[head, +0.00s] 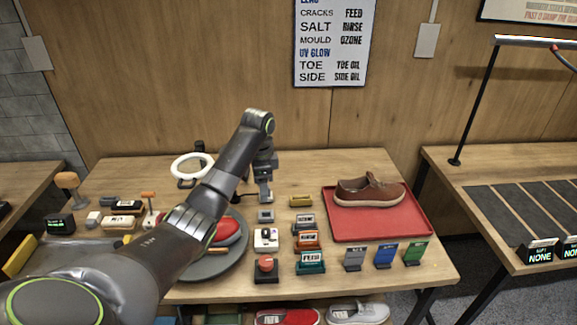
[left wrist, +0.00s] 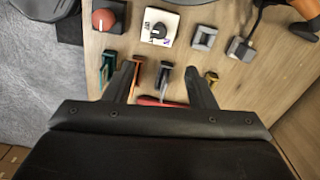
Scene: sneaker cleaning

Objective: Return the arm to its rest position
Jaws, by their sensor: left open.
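My left arm reaches in from the lower left in the head view. Its gripper (head: 265,194) points down over the middle of the table, behind the small grey block (head: 266,216). In the left wrist view the two fingers of this gripper (left wrist: 161,70) stand apart with no object held between them. Small upright labelled blocks show beyond and between the fingers. The right gripper is not in view.
A brown shoe (head: 368,190) sits on the red tray (head: 345,230) at right. A white ring lamp (head: 192,158) stands behind my arm. A red button (head: 265,264) and a white knob box (head: 266,240) stand near the round plate (head: 240,262), partly hidden by my arm.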

